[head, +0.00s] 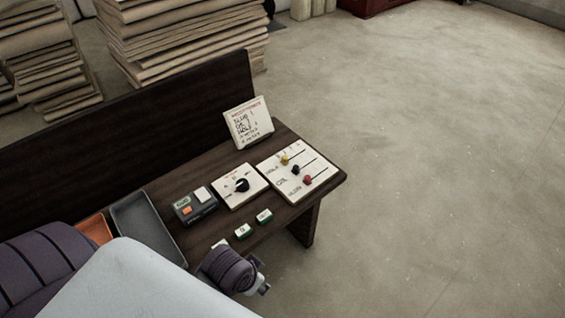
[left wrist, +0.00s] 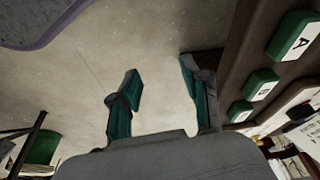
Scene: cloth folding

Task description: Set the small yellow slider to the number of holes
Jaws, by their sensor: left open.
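The slider panel (head: 301,168) is a white board at the right end of the dark table. Its yellow slider (head: 285,159) is the farthest knob, near the left part of its slot. A black knob (head: 296,170) and a red knob (head: 307,181) sit on the slots in front. My left gripper (head: 262,279) is low by the table's front edge, apart from the panel. The left wrist view shows its two green fingers (left wrist: 160,78) apart with nothing between them. I cannot make out the holes to count. My right gripper is not in view.
A white card (head: 248,122) with handwriting stands behind the panels. A dial panel (head: 240,185), a dark device (head: 195,205), a grey tray (head: 146,226) and an orange tray (head: 95,229) are to the left. Small green-and-white blocks (head: 264,216) line the front edge.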

